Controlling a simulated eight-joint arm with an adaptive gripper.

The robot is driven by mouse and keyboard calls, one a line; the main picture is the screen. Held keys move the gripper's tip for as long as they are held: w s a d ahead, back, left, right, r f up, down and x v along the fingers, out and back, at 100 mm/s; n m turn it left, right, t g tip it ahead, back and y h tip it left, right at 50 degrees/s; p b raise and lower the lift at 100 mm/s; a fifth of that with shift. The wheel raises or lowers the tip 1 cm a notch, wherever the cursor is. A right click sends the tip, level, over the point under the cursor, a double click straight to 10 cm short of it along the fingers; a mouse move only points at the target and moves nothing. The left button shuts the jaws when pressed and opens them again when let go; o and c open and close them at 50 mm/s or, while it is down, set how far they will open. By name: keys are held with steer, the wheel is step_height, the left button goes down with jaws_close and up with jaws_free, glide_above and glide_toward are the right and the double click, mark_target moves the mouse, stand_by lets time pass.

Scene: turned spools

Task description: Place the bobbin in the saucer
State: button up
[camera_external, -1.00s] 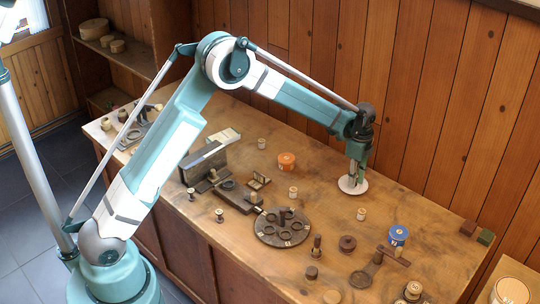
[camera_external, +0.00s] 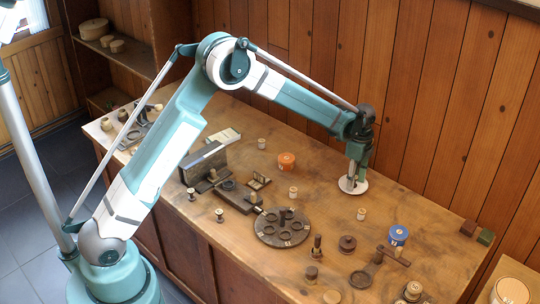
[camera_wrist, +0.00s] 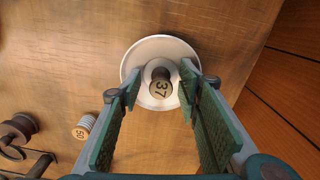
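The white saucer (camera_external: 361,188) lies on the table toward the wooden wall, partly hidden by my gripper in the external view. In the wrist view the saucer (camera_wrist: 135,62) shows as a round white dish. My gripper (camera_external: 355,184) is down over the saucer. In the wrist view my gripper's fingers (camera_wrist: 161,88) stand on either side of the bobbin, apart, with narrow gaps showing. The bobbin is hard to make out in the external view.
A small spool marked 50 (camera_wrist: 83,128) lies near the saucer. The wooden wall is close behind the saucer.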

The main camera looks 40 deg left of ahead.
steer(key=shift+r, duration=0.1)
steer(key=shift+r+p, duration=0.85)
steer(key=shift+r, duration=2.55)
steer(key=shift+s+a+r, duration=0.25)
steer(key=shift+r, duration=0.3)
steer(key=s+a+r+n+t+b, duration=0.15)
steer(key=s+a+r+n, duration=0.25)
steer(key=s+a+r, duration=0.5)
steer(key=s+a+r+n+t+b, duration=0.15)
steer(key=s+a+r+n, duration=0.25)
steer(key=s+r, duration=0.85)
steer(key=s+a+f+n+t, duration=0.1)
steer(key=s+a+n, duration=0.1)
steer(key=s, duration=0.7)
steer(key=s+a+f+n+t, duration=0.1)
steer(key=s+a+n, duration=0.2)
steer(key=s, duration=0.7)
steer(key=s+a+f+n+t+b, duration=0.1)
steer(key=s+a+f+n+t, duration=0.1)
steer(key=s, duration=0.8)
steer(key=shift+a+n, duration=0.6)
steer(key=shift+a, duration=0.2)
